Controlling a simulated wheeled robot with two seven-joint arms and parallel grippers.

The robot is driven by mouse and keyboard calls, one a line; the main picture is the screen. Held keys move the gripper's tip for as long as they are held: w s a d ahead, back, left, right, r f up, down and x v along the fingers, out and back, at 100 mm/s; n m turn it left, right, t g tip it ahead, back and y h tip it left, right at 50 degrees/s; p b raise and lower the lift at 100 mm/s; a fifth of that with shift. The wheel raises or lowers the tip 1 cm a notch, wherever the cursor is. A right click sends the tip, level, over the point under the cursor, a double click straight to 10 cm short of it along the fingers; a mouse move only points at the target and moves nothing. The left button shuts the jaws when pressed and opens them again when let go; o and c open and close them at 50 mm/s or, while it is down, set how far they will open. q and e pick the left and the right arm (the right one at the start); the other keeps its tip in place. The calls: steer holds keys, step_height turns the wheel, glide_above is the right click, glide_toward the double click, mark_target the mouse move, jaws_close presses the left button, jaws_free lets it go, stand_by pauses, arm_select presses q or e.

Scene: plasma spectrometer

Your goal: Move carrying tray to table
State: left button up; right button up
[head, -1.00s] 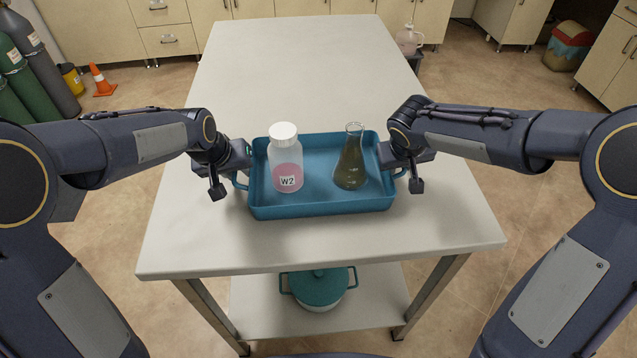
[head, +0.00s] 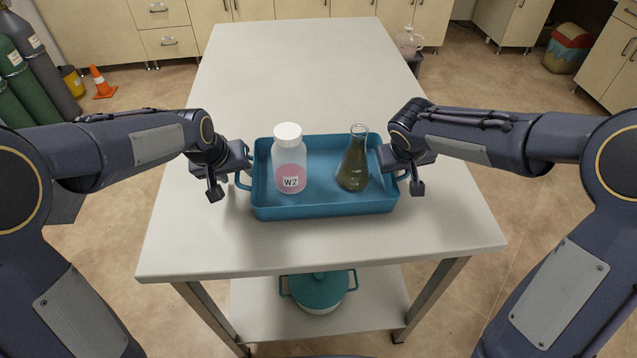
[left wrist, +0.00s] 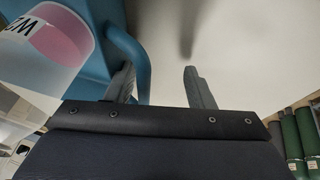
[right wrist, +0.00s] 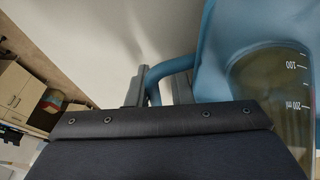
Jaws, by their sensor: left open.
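The blue carrying tray (head: 325,211) is on the white table (head: 300,70), near its front edge, and looks level. It holds a white-capped bottle labelled W2 (head: 289,160) with pink liquid and a flask of dark liquid (head: 354,165). My left gripper (head: 243,168) is open at the tray's left handle; in the left wrist view the handle (left wrist: 127,48) runs beside one finger, with a wide gap to the other. My right gripper (head: 395,165) is at the right handle; in the right wrist view the handle (right wrist: 165,70) lies between the fingers, and their grip is unclear.
The table behind the tray is clear. A teal pot (head: 318,288) stands on the shelf below. Gas cylinders (head: 35,70) and an orange cone (head: 102,82) stand at the left. A wash bottle (head: 408,42) stands beyond the table's right side.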

steer(key=shift+a, duration=0.55)
arm_select(q)
steer(key=d+v, duration=0.1)
steer(key=v, duration=0.6)
steer(key=shift+a+r, duration=0.3)
steer(key=shift+r, duration=0.05)
arm_select(e)
steer(key=shift+d, duration=0.15)
arm_select(q)
steer(key=shift+s, duration=0.1)
